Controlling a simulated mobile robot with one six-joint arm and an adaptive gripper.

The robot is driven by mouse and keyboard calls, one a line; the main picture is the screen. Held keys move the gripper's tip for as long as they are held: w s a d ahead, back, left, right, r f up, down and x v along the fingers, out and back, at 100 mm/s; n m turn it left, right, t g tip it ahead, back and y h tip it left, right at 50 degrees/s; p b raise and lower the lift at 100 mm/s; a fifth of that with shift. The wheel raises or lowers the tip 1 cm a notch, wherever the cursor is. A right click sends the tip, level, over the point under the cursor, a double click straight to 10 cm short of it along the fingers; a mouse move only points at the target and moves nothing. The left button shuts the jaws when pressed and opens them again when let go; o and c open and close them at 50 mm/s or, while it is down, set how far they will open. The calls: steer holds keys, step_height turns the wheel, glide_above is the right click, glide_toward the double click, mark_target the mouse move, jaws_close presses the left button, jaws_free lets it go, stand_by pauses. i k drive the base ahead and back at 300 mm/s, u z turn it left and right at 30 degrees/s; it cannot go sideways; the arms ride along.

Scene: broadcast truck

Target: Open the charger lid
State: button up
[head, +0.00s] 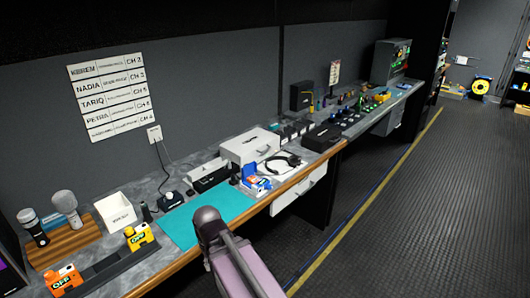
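A pale closed box (250,146), with a small dark label, stands on the counter by the wall. A black closed box (322,138) lies to its right. A low white-and-black holder (209,177) sits left of the pale box. My arm reaches up from the bottom edge and ends over the front edge of the counter near the teal mat (207,216). My gripper is not visible.
The counter (172,258) runs from front left to back right. The teal mat looks bare. Floor at right is clear.

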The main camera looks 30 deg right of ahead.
mark_target(247, 147)
steer(key=u, duration=0.15)
steer(key=k, duration=1.05)
steer(key=z, duration=0.75)
steer(key=i, duration=1.45)
steer(key=z, duration=0.05)
